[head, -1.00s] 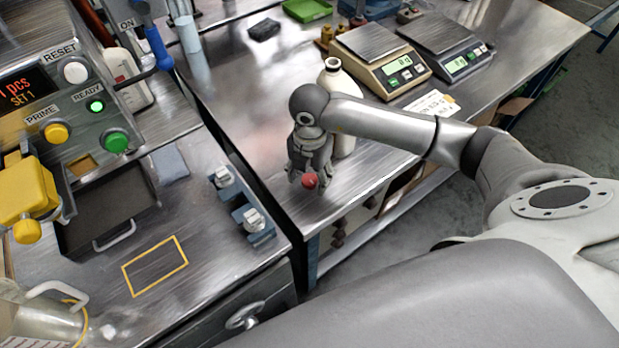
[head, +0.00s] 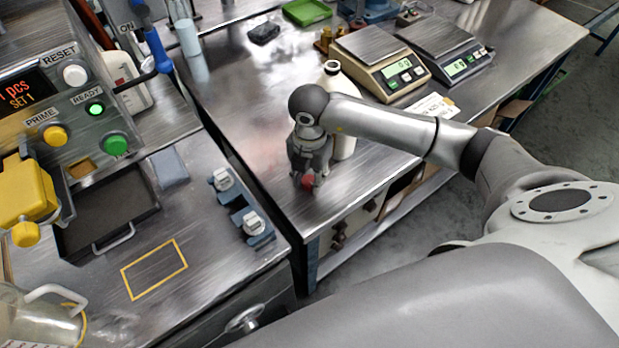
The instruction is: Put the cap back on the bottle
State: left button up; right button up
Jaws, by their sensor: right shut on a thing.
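The cream-white bottle (head: 341,82) stands upright on the metal bench, partly hidden behind my right arm. Its neck is bare, with no cap on it. My right gripper (head: 308,180) points down close to the bench top, just in front of and to the left of the bottle. It is shut on the small red cap (head: 308,183), which shows between its fingertips near the bench's front corner. The fingers hide part of the cap. My left gripper is not in view.
Two scales (head: 383,62) (head: 444,48) stand behind and right of the bottle. A paper label (head: 432,107) lies in front of them. The left bench holds a control panel (head: 75,100), a dark tray (head: 108,212) and a glass jug (head: 42,318).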

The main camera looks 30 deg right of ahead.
jog(key=shift+w+r, duration=0.1)
jog(key=shift+r, duration=0.3)
jog(key=s+d+r+b, duration=0.3)
jog(key=s+d+r, duration=0.2)
jog(key=s+r, duration=0.6)
jog(key=shift+s+r, duration=0.35)
jog(key=shift+s, duration=0.8)
